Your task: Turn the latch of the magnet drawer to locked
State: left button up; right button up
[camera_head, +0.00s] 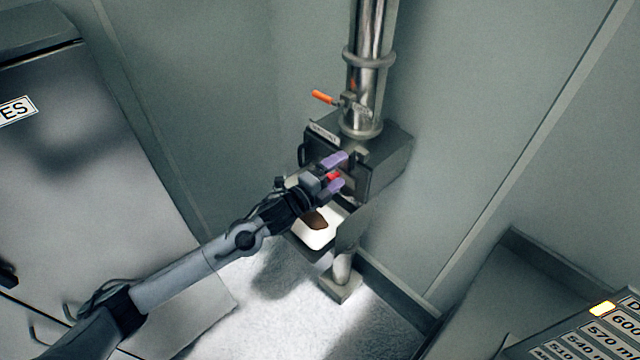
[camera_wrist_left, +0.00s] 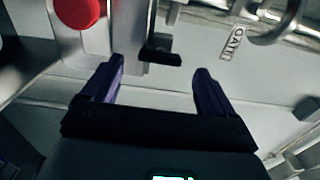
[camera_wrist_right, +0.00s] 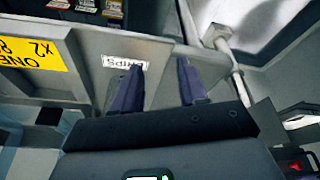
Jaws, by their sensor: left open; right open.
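The magnet drawer's dark housing (camera_head: 395,150) sits around the foot of the steel pipe. My left gripper (camera_head: 336,172), with purple fingers, is at its front and covers part of it. A red part (camera_head: 333,177) shows between the fingers in the head view. In the left wrist view the left gripper (camera_wrist_left: 155,85) is open and empty, its fingers apart. A black bar on a stem (camera_wrist_left: 162,56) lies just beyond the fingertips, and a round red knob (camera_wrist_left: 80,12) is at upper left. I cannot tell which is the latch, or its position. My right gripper (camera_wrist_right: 158,85) is open.
An orange-handled lever (camera_head: 322,97) sticks out from the pipe above the housing. A white tray with brown powder (camera_head: 315,238) is below the gripper. A grey cabinet (camera_head: 90,170) stands at left. In the right wrist view, a panel with a yellow sign (camera_wrist_right: 30,50) is near the right gripper.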

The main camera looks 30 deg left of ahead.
pick_arm(q)
jog(key=v, duration=0.7)
dwell(0.3)
